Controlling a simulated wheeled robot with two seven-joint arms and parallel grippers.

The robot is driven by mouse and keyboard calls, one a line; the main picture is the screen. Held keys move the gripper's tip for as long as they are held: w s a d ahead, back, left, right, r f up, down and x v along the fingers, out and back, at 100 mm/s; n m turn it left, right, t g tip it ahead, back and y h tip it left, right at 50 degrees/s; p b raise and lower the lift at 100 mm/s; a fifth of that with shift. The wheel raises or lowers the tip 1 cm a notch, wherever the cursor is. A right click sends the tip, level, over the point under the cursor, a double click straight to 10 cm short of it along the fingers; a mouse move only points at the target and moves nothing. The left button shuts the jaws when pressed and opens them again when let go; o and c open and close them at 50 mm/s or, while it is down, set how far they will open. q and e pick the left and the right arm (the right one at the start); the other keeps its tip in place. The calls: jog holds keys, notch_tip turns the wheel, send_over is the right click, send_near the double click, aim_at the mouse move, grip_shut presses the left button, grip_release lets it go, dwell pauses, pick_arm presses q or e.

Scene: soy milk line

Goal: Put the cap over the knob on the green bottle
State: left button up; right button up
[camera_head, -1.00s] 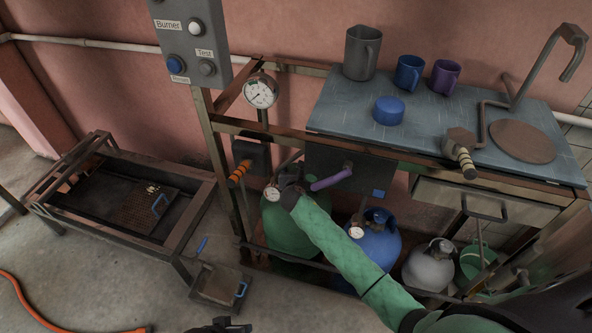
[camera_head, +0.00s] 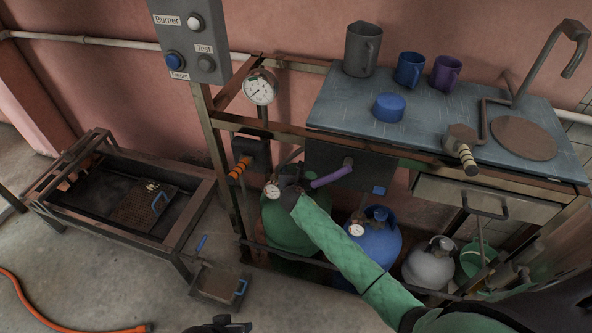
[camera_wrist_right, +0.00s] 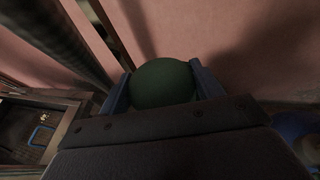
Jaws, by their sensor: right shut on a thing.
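The green bottle (camera_head: 285,228) stands under the left end of the bench, beside a blue bottle (camera_head: 375,246). My right arm reaches across to the bottle's top, with the right gripper (camera_head: 289,178) over its neck. In the right wrist view, the blue fingers of the right gripper (camera_wrist_right: 160,88) are shut on a dark green rounded thing, which looks like the cap (camera_wrist_right: 162,82). The knob is hidden behind my gripper, so I cannot tell whether the cap touches it. A dark part at the bottom edge looks like my left gripper (camera_head: 218,326); its fingers are unclear.
A pressure gauge (camera_head: 260,88) and an orange-striped handle (camera_head: 239,169) are close left of the right gripper. A purple handle (camera_head: 332,177) is close to its right. A blue round lid (camera_head: 389,107) and mugs stand on the bench (camera_head: 440,115). A grey bottle (camera_head: 430,264) stands farther right.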

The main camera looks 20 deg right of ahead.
jog(key=shift+f, duration=0.6)
jog(key=o, duration=1)
jog(key=shift+o, duration=0.2)
jog(key=v, duration=0.7)
jog(key=shift+s+b, duration=0.3)
jog(key=shift+s, duration=0.05)
jog(key=shift+a+r, duration=0.1)
jog(key=shift+r, duration=0.05)
